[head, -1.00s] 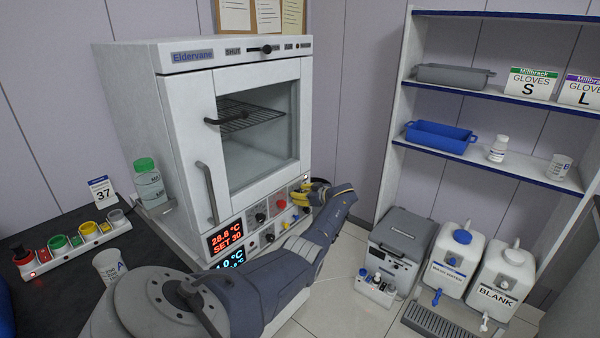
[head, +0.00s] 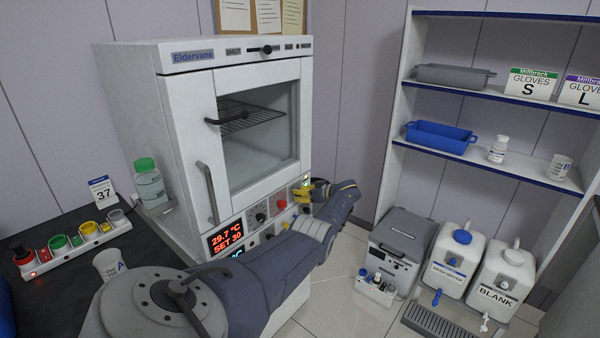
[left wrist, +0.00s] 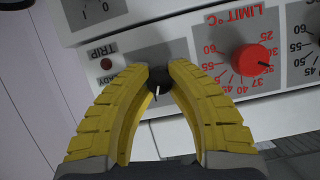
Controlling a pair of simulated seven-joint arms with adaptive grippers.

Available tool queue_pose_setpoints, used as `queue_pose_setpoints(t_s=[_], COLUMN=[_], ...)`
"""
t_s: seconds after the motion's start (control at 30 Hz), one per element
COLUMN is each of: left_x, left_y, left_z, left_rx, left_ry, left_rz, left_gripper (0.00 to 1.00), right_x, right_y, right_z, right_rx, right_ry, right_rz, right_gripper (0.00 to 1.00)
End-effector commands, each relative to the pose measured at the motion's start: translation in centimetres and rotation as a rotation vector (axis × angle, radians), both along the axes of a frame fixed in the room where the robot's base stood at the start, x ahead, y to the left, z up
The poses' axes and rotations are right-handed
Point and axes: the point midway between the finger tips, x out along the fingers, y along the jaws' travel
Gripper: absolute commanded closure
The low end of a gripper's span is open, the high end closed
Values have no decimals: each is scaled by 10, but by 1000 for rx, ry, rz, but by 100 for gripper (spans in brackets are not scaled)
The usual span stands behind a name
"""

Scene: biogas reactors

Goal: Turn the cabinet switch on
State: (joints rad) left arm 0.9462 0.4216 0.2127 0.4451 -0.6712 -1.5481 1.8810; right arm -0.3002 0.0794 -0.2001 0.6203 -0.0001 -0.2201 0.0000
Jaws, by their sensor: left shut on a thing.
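The white cabinet (head: 185,120) labelled Eldervane has a control panel along its lower front. My left gripper (head: 303,192), with yellow fingers, is at the right end of this panel. In the left wrist view, its fingertips (left wrist: 159,80) are shut on a small black knob (left wrist: 158,88) with a white pointer line, mounted on a dark grey plate. The fingers cover the knob's sides. A red LIMIT °C dial (left wrist: 252,60) is right of it, and a dark red TRIP lamp (left wrist: 106,64) is left of it. In the head view my fingers hide the knob.
A grey box (head: 402,245) and two white canisters (head: 458,258) stand on the floor at right. Shelves (head: 480,95) stand behind them. A dark bench (head: 55,245) is at left.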

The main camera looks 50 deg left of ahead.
Motion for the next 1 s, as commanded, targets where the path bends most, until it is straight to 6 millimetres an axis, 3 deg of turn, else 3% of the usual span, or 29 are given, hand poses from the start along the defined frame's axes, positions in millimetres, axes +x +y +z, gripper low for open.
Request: queue_pose_setpoints(t_s=[0.8,0.83,1.0], left_x=[-2,-2,-2], left_y=[-3,-3,-2], left_z=[-3,-3,-2], left_rx=[-30,-30,-28], left_ry=[113,114,113], left_rz=[-3,-3,-1], left_gripper=[100,79,60], right_x=[0,0,0], right_y=[0,0,-1], right_z=[0,0,0], right_rx=[0,0,-1], right_ry=[0,0,0], right_rz=[0,0,0], right_gripper=[27,27,27])
